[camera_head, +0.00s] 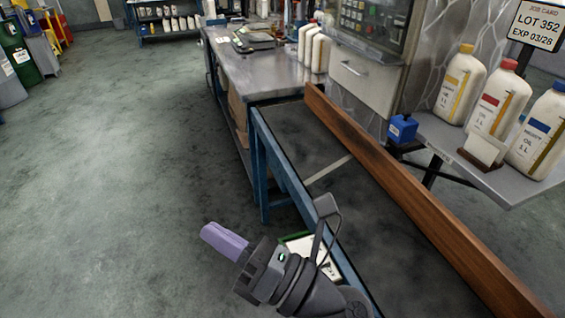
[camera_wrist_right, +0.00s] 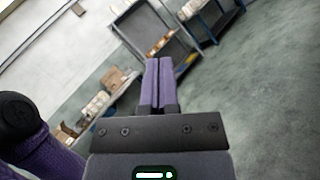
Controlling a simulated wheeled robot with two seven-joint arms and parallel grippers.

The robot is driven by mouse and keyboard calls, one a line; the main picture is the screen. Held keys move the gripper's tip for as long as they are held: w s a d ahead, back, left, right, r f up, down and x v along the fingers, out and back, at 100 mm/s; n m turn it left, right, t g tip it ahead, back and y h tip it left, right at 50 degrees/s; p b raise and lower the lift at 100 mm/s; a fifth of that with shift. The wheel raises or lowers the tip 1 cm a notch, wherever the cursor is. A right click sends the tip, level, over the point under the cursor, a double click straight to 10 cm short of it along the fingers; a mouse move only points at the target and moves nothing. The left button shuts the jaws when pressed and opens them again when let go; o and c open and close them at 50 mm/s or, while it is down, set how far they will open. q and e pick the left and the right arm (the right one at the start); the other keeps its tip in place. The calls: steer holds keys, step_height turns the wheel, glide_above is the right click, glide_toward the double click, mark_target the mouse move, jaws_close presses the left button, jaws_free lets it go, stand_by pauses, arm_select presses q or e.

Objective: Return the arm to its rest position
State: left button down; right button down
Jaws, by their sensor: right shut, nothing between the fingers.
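My right gripper (camera_head: 226,241) is in the lower middle of the head view, with its purple fingers pointing up and left over the grey floor. It is left of the blue-framed bench and apart from it. In the right wrist view the two purple fingers (camera_wrist_right: 158,84) lie side by side, shut with nothing between them. Part of my arm shows at the left edge of that view. My left gripper is not in view.
A blue-framed bench (camera_head: 325,185) with a wooden rail (camera_head: 400,190) runs along the right. Several oil bottles (camera_head: 497,98) stand on a grey shelf at the right, near a blue block (camera_head: 402,129). A metal table (camera_head: 262,72) stands behind. The floor (camera_head: 120,180) at left is clear.

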steer(key=w+d+m+t+h, duration=0.5)
steer(key=d+m+t+h, duration=0.4)
steer(key=m, duration=0.8)
steer(key=s+d+f+m+g+h, duration=0.1)
steer(key=d+f+m+g+h, duration=0.3)
steer(key=d+f+m+h, duration=0.8)
steer(key=s+d+f+m+g+y, duration=0.1)
steer(key=s+f+m+g, duration=0.45)
steer(key=s, duration=0.35)
steer(key=s+f+m+g, duration=0.5)
steer(key=s+g, duration=0.1)
steer(key=s, duration=0.3)
step_height(320, 180, down, 18)
steer(key=s+g, duration=0.1)
steer(key=s, duration=0.1)
steer(key=s+d+f+g, duration=0.1)
steer(key=s+d+f, duration=0.3)
steer(key=s+f, duration=0.6)
steer(key=s, duration=0.4)
steer(key=shift+n, duration=0.35)
